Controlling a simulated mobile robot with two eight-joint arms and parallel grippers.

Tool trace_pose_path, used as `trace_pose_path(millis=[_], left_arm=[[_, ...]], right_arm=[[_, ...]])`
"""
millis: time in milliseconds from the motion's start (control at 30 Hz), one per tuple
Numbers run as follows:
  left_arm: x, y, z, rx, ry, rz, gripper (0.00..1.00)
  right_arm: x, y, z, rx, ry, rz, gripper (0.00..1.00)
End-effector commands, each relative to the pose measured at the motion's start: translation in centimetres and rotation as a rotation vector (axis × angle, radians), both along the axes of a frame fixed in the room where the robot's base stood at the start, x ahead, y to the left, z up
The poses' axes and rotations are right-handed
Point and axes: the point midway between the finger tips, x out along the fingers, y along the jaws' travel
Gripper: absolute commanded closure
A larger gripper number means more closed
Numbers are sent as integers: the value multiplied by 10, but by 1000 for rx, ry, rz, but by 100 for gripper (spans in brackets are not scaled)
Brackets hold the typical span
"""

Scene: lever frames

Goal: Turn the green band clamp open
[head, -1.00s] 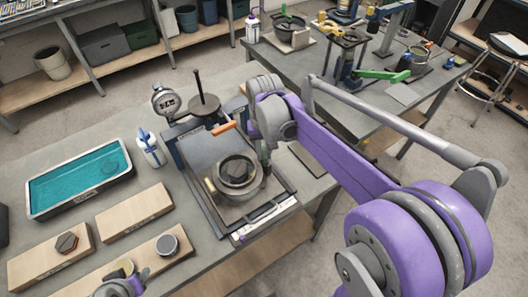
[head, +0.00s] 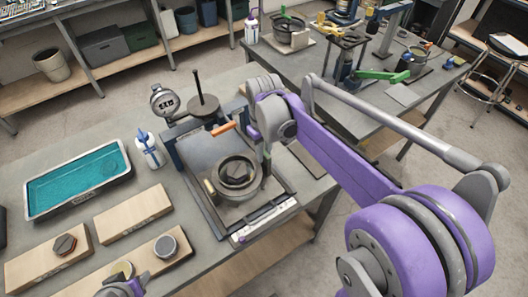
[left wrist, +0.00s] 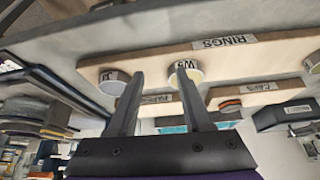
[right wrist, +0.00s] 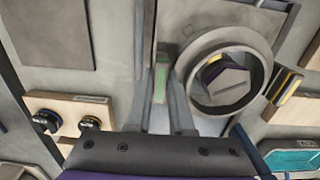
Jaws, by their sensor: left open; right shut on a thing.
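My right gripper (right wrist: 163,95) is shut on a slim upright lever with a green band (right wrist: 160,84), seen between its fingers in the right wrist view. The lever stands beside a round grey ring housing (right wrist: 192,78) with a dark hexagonal part inside. In the head view my right gripper (head: 266,165) reaches down at the right side of this housing (head: 238,174), and its fingers mostly hide the green-banded lever. My left gripper (left wrist: 160,100) is open and empty, with wooden boards of rings and caps beyond its fingers; it also shows at the bottom of the head view (head: 125,288).
An orange-handled lever (head: 223,127) lies behind the housing. A dial gauge (head: 165,101), a white bottle (head: 149,148) and a teal tray (head: 78,178) stand on the bench. Wooden boards (head: 133,213) lie front left. A second table (head: 345,100) stands behind right, with a green-handled tool.

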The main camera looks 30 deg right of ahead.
Motion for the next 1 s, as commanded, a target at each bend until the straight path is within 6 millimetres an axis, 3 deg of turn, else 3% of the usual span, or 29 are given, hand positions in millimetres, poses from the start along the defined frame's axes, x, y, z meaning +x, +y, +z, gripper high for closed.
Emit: trace_pose_path(millis=[267,300,433,767,1000], left_arm=[[0,0,0,0,0,0,50],[0,0,0,0,0,0,50],[0,0,0,0,0,0,50],[0,0,0,0,0,0,50],[1,0,4,0,-3,0,50]], right_arm=[[0,0,0,-1,0,2,100],[0,0,0,-1,0,2,75],[0,0,0,-1,0,1,51],[0,0,2,0,0,0,50],[0,0,37,0,-1,0,50]])
